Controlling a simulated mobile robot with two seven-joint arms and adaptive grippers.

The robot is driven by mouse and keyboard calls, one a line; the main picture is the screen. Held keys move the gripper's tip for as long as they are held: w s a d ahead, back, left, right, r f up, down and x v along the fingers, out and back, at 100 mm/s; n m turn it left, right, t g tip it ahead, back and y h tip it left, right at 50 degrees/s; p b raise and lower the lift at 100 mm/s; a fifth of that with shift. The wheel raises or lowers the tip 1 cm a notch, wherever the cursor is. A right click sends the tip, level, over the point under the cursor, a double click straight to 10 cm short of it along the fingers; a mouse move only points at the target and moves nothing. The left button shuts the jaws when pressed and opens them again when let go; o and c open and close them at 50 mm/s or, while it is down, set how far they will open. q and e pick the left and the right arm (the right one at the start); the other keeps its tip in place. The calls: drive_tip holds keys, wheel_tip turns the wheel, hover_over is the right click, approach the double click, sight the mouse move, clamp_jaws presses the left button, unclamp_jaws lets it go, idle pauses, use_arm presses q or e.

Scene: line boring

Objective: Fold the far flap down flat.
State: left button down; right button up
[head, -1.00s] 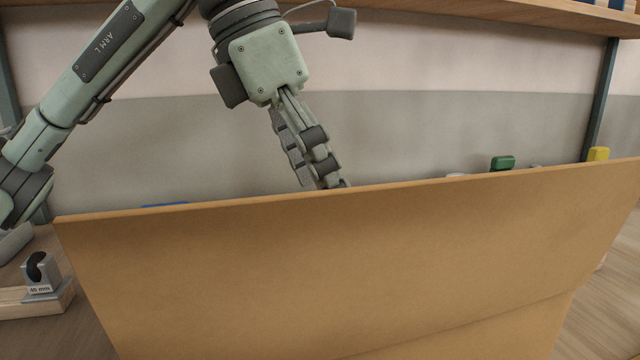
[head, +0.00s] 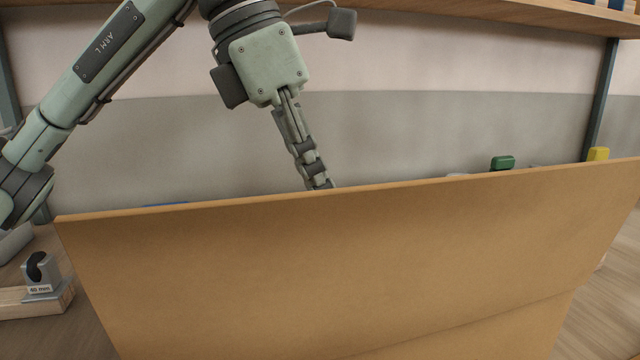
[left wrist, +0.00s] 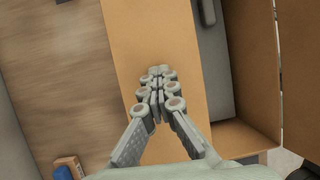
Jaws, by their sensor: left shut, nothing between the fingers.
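A large brown cardboard panel (head: 340,265) of the box fills the front of the head view, with a crease low at its right. It hides the box's far side. My left gripper (head: 320,186) is behind its top edge, pointing down, fingertips partly hidden. In the left wrist view the left gripper (left wrist: 158,75) is shut and empty over a long cardboard strip (left wrist: 150,30), which looks like the far flap. Whether the fingers touch it I cannot tell. Beside it the box is open, with a grey item (left wrist: 213,50) inside and another cardboard panel (left wrist: 252,60) beyond. My right gripper is not in view.
A grey block with a black part (head: 42,272) sits on a wooden piece at left. Green (head: 503,163) and yellow (head: 598,154) things show behind the panel at right. A shelf (head: 480,8) runs overhead. A blue and orange item (left wrist: 68,168) lies on the wooden tabletop (left wrist: 50,70).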

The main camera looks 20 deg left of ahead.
use_arm(q)
drive_tip(key=c, duration=2.3)
unclamp_jaws()
drive_tip(key=o, duration=2.3)
drive_tip(key=shift+r, duration=0.15)
drive_tip(key=v, duration=1.2)
